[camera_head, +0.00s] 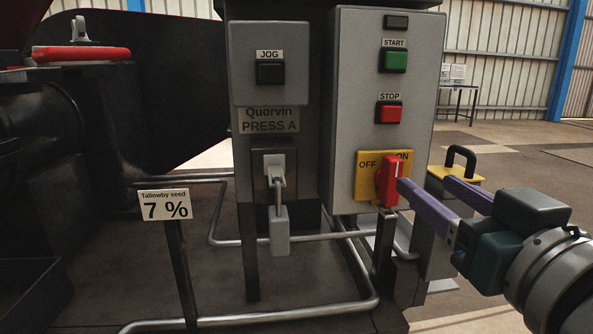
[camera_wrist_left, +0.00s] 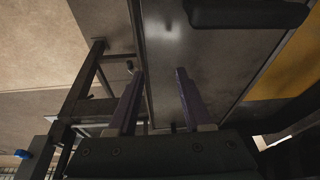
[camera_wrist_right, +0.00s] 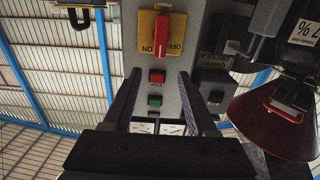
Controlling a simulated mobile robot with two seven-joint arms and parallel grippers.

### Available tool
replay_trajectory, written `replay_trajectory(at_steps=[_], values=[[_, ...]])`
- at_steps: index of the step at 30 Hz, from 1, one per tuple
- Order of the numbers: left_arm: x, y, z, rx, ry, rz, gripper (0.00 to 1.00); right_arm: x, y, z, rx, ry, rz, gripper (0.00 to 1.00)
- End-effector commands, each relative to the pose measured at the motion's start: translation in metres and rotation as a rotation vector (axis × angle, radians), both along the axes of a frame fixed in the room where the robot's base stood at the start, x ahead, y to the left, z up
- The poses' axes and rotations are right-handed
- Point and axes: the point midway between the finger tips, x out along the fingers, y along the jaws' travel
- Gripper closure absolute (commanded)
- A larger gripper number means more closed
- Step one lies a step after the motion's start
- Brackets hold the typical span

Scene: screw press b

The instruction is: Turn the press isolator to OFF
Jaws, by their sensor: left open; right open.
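The press isolator is a red rotary handle (camera_head: 387,182) on a yellow plate (camera_head: 367,189) low on the right grey control box. OFF is printed at the plate's upper left and ON at its upper right. The handle stands near upright, its upper end leaning slightly toward ON. It also shows, upside down, in the right wrist view (camera_wrist_right: 162,33). My right gripper (camera_head: 425,183) is open and empty, just right of the handle in the head view; contact is not visible. My left gripper (camera_wrist_left: 160,72) is open and empty in its wrist view, outside the head view.
Above the isolator are a red STOP button (camera_head: 389,112) and green START button (camera_head: 394,60). A JOG box (camera_head: 270,73) is at left. A yellow-topped post with a black loop (camera_head: 460,160) stands behind my right gripper. Bent pipes (camera_head: 300,314) run below.

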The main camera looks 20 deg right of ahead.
Motion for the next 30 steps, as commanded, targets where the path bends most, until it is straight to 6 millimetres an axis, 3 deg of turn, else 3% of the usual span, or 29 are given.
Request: replay_trajectory(at_steps=[6, 13, 25, 30], values=[[-0.001, -0.002, 0.006, -0.008, 0.002, 0.004, 0.5, 0.04, -0.009, 0.003, -0.002, -0.001, 0.001, 0.43], [-0.001, -0.003, 0.006, -0.01, 0.002, 0.005, 0.5, 0.071, -0.017, 0.001, -0.001, 0.001, 0.0, 0.43], [0.0, -0.002, 0.006, -0.006, 0.002, 0.004, 0.5, 0.08, -0.019, 0.0, 0.0, 0.002, -0.001, 0.43], [0.0, 0.0, 0.006, -0.001, 0.002, 0.001, 0.5, 0.08, -0.019, 0.0, 0.0, 0.002, -0.001, 0.59]])
